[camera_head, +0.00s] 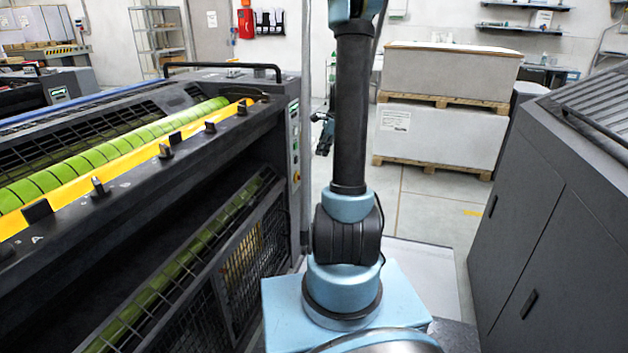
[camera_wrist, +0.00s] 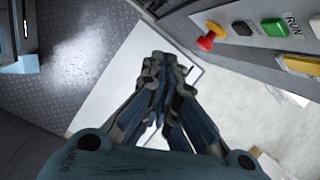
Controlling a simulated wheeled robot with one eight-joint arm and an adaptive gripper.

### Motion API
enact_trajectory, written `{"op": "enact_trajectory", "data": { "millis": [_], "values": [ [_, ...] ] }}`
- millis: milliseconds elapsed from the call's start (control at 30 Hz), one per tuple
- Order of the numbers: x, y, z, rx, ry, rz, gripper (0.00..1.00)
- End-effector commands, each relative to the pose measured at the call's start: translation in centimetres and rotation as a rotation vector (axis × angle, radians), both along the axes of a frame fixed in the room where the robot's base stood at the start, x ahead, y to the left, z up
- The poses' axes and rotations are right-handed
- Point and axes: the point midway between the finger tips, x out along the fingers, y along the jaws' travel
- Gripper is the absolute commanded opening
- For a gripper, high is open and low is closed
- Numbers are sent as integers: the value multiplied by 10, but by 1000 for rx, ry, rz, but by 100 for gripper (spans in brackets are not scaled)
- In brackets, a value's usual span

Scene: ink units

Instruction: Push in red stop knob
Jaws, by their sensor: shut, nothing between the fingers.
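The red stop knob (camera_wrist: 208,38) shows in the wrist view at upper right, standing out from a grey control panel. A black button (camera_wrist: 242,28) and a green button (camera_wrist: 274,27) sit beside it. My gripper (camera_wrist: 165,62) is shut and empty, with its fingertips to the left of and below the knob in that picture, apart from it. In the head view my gripper (camera_head: 323,148) hangs just right of the press's end panel (camera_head: 294,140). The knob is too small to make out surely there.
The dark printing press (camera_head: 215,150) with green rollers fills the left. A grey cabinet (camera_head: 545,200) stands at right. Stacked paper on pallets (camera_head: 440,135) stands behind. Open floor (camera_head: 425,205) lies between. A yellow button (camera_wrist: 302,65) is also on the panel.

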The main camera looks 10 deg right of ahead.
Motion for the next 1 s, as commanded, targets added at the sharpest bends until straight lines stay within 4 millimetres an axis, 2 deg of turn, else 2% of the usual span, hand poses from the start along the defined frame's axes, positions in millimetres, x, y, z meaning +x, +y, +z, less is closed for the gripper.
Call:
{"op": "enact_trajectory", "data": {
  "millis": [200,500,733,1000],
  "values": [
    [35,-20,-30,50,34,-143,0],
    [73,-46,-74,117,83,-328,0],
    [87,-58,-94,145,106,-409,0],
    [90,-60,-99,152,111,-427,0]
  ]
}}
